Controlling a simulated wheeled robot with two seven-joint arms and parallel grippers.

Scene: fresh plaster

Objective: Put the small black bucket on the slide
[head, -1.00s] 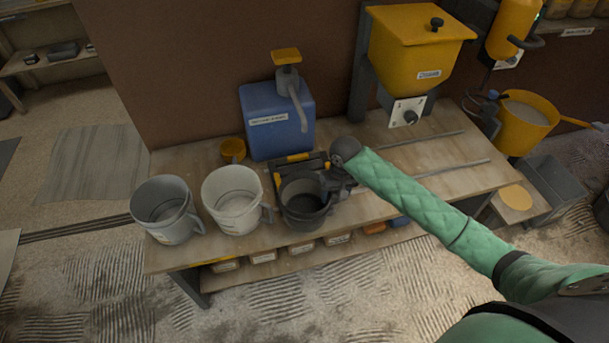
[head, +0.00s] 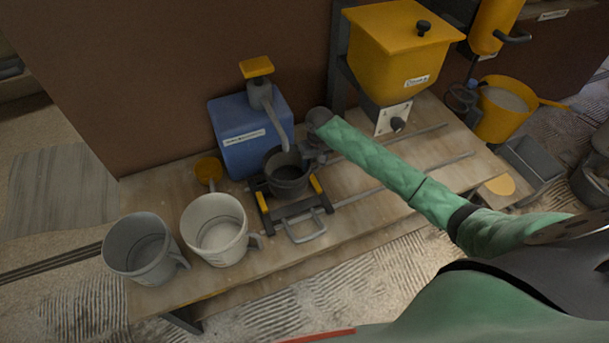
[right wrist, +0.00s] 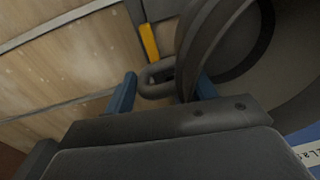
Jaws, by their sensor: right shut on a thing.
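The small black bucket (head: 288,181) is upright over the slide, below the spout of a blue dispenser. The slide (head: 268,217) is a dark carriage with yellow side strips and a front handle. I cannot tell whether the bucket's bottom touches it. My right gripper (head: 314,152) is at the bucket's right side, shut on its handle. In the right wrist view, the blue fingers of the gripper (right wrist: 164,90) are on either side of the bucket's looped handle (right wrist: 155,82). The bucket's dark wall (right wrist: 220,40) fills the right of that view. My left gripper is not in view.
A grey bucket (head: 139,249) and a white bucket (head: 216,233) stand at the bench's front left. The blue dispenser (head: 250,145) is behind the slide. A yellow hopper (head: 400,55) stands above the rails (head: 405,173) to the right.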

